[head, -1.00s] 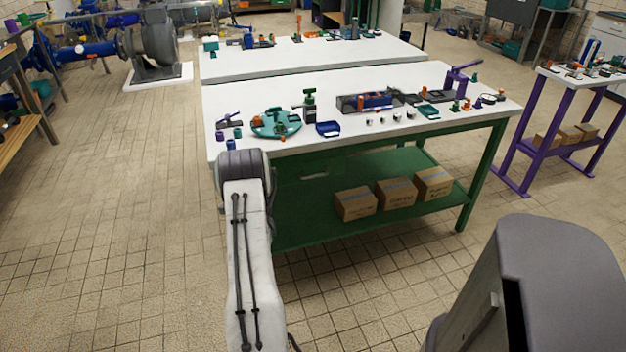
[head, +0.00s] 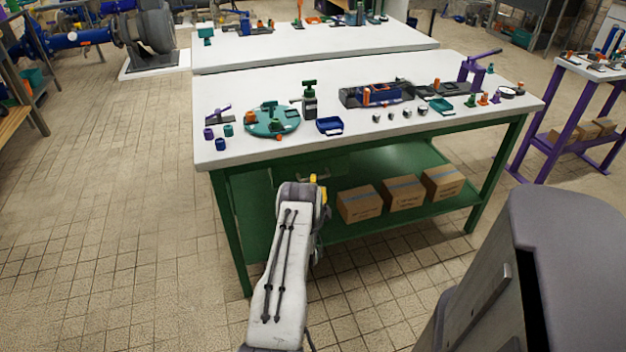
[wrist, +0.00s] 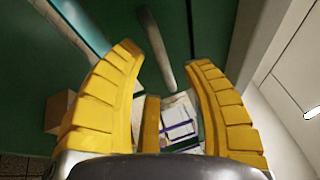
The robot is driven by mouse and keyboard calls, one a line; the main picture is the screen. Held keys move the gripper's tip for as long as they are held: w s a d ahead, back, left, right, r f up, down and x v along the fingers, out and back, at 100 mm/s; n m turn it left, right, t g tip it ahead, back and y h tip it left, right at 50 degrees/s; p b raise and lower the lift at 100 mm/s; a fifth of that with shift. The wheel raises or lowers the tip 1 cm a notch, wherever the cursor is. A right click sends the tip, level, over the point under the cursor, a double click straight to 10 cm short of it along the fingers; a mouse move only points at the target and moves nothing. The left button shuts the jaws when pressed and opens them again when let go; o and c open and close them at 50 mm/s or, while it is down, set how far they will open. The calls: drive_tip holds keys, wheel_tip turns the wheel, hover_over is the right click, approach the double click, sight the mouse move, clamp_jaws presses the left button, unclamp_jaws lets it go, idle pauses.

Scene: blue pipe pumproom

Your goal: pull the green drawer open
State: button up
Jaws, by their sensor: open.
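The green drawer (head: 335,167) is under the front edge of the white-topped workbench (head: 370,80). My arm hides part of its front in the head view. In the wrist view, the dark green front (wrist: 178,25) fills the upper middle, with a grey bar handle (wrist: 157,45) running down it at a slant. My gripper (wrist: 165,58) is open, with one yellow finger on each side of the handle's lower end. I cannot tell whether either finger touches it. In the head view, only a bit of yellow gripper shows past the wrist.
Small parts and a teal round tray (head: 271,120) cover the benchtop. Cardboard boxes (head: 403,193) stand on the green lower shelf (head: 345,222). A green leg (head: 236,235) stands left of my arm. Tiled floor (head: 120,210) is open on the left.

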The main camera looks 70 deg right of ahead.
drive_tip(key=shift+x, duration=1.55)
drive_tip(key=shift+o, duration=0.2)
clamp_jaws()
